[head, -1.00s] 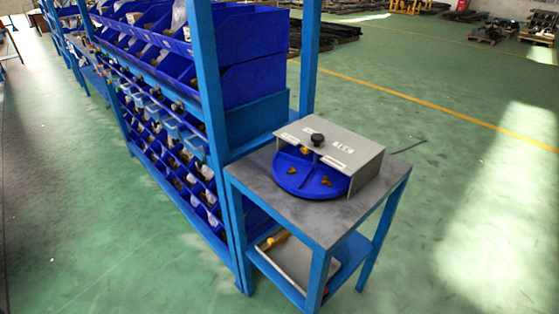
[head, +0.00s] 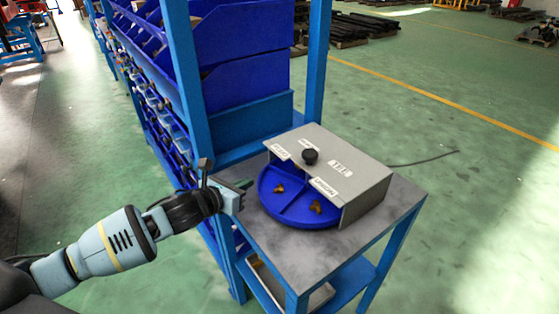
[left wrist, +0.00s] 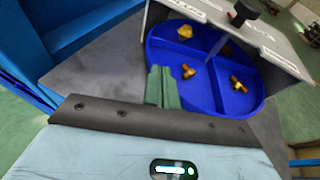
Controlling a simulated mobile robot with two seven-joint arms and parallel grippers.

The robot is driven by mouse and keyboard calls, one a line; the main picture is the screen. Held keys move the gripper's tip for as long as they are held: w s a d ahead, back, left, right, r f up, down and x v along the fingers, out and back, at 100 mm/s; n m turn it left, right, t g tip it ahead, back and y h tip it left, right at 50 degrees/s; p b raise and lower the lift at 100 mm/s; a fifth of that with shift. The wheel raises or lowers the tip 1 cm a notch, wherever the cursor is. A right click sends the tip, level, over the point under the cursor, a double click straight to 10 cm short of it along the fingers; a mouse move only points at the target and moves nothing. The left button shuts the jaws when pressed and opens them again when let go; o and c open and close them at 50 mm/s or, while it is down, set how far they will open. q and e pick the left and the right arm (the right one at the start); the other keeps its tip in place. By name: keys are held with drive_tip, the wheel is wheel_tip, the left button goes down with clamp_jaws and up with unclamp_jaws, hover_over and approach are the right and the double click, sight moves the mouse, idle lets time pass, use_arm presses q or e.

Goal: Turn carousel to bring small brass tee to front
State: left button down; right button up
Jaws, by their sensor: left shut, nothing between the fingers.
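The carousel (head: 290,213) is a blue round tray with dividers, partly under a grey cover (head: 350,165) with a black knob (head: 310,157). In the head view, one brass fitting (head: 278,188) lies at its left and another (head: 316,207) at its front right. The left wrist view shows the carousel (left wrist: 205,101) with a brass piece near the cover (left wrist: 185,31), a small tee-like piece (left wrist: 188,71) and another tee-like piece (left wrist: 238,84). I cannot tell surely which is the small tee. My left gripper (head: 248,184) is shut and empty, beside the carousel's left rim; contact is unclear.
The carousel stands on a grey-topped blue table (head: 310,256) with a lower shelf. A blue rack post (head: 186,90) and blue bins (head: 240,85) rise close behind my left arm. The floor to the right is open.

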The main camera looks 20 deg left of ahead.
sight(273, 167)
use_arm(q)
drive_tip(key=shift+w+a+r, duration=0.15)
drive_tip(key=shift+w+r, duration=0.1)
drive_tip(key=shift+w, duration=0.1)
drive_tip(key=shift+r+m, duration=0.1)
drive_tip(key=shift+m, duration=0.2)
drive_tip(key=shift+s, duration=0.15)
drive_tip(key=shift+w, duration=0.2)
drive_tip(key=b+x, duration=0.1)
drive_tip(key=x, duration=0.7)
drive_tip(key=shift+w, duration=0.1)
drive_tip(key=shift+w+d+f, duration=0.25)
drive_tip(key=shift+w, duration=0.3)
use_arm(e)
drive_tip(key=shift+s+a+f, duration=0.1)
drive_tip(key=shift+s+f, duration=0.7)
drive_tip(key=shift+s, duration=0.1)
use_arm(q)
drive_tip(key=shift+w, duration=0.1)
